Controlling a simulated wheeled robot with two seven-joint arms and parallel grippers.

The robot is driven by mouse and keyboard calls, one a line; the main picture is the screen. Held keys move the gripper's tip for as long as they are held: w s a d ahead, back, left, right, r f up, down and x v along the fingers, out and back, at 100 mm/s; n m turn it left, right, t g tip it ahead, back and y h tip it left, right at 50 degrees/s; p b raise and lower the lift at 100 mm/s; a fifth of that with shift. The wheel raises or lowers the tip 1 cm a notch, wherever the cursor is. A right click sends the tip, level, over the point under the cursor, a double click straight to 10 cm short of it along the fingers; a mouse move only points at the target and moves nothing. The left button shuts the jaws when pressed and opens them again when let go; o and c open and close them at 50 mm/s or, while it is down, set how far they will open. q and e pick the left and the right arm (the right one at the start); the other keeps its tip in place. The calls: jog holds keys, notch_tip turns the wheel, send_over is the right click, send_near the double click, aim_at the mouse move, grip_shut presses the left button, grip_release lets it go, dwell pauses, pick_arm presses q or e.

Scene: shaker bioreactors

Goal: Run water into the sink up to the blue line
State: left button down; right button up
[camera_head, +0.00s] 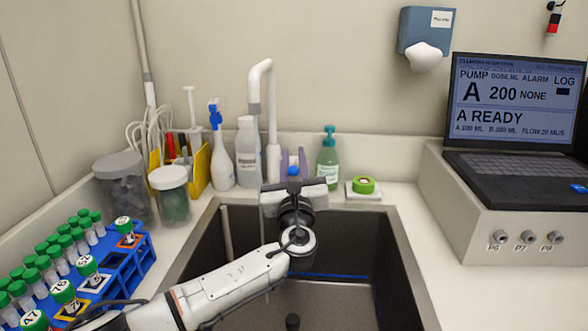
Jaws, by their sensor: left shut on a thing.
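The sink (403,262) is a dark basin set in the pale counter. A blue line (322,276) runs along its inner wall, above the grey floor. A white gooseneck tap (272,125) stands behind the sink. My left gripper (293,187) is at the sink's back edge, just right of the tap's base, shut on what seems to be the tap handle, which its jaws mostly hide. A thin grey vertical streak shows left of the gripper; I cannot tell whether it is running water. A dark round piece (292,322) is at the sink's bottom. My right gripper is out of view.
Two jars (170,195) and a blue tube rack (128,262) are left. A laptop (515,110) sits on a box at right.

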pick_arm(q)
jog(key=c, duration=1.8)
grip_release()
jog(key=shift+s, duration=0.1)
jog(key=r+p+v, duration=0.1)
jog(key=p+v, duration=0.2)
jog(key=v, duration=0.1)
jog(key=p+v, duration=0.3)
jog(key=v, duration=0.1)
jog(key=r+p+v, duration=0.1)
jog(key=p+v, duration=0.1)
jog(key=v, duration=0.2)
jog(key=shift+s+d+r+p, duration=0.1)
jog(key=shift+s+r+p, duration=0.1)
jog(key=shift+s+p, duration=0.35)
jog(key=shift+s, duration=0.1)
jog(key=shift+c, duration=0.6)
